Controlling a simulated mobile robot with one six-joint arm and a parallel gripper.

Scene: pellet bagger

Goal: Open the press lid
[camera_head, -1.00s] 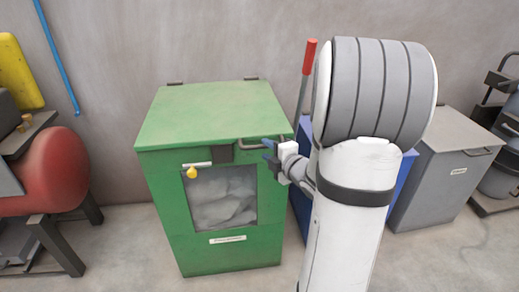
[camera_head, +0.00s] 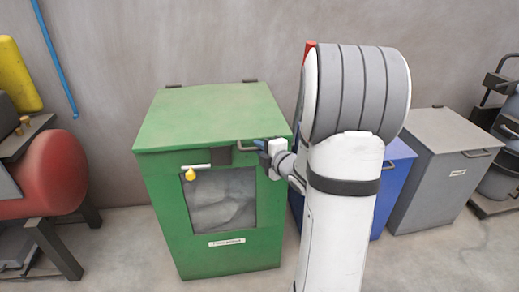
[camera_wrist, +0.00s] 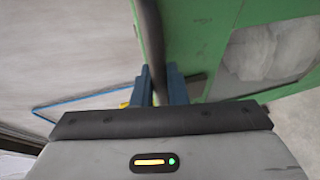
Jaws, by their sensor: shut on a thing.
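The green press (camera_head: 212,220) stands against the wall with its flat green lid (camera_head: 205,115) down. A dark bar handle (camera_head: 258,141) sits at the lid's front right. My gripper (camera_head: 262,152) is at this handle. In the wrist view my blue fingers (camera_wrist: 160,86) are shut on the handle bar (camera_wrist: 153,40), one on each side. A white latch bar with a yellow knob (camera_head: 191,174) is on the press front, left of the handle. Part of the handle is hidden by my gripper.
A blue bin (camera_head: 388,190) and a grey bin (camera_head: 440,180) stand to the right. A red tank (camera_head: 55,175) stands to the left. Hinges (camera_head: 250,80) show at the lid's back edge, close to the wall. Floor is clear in front of the press.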

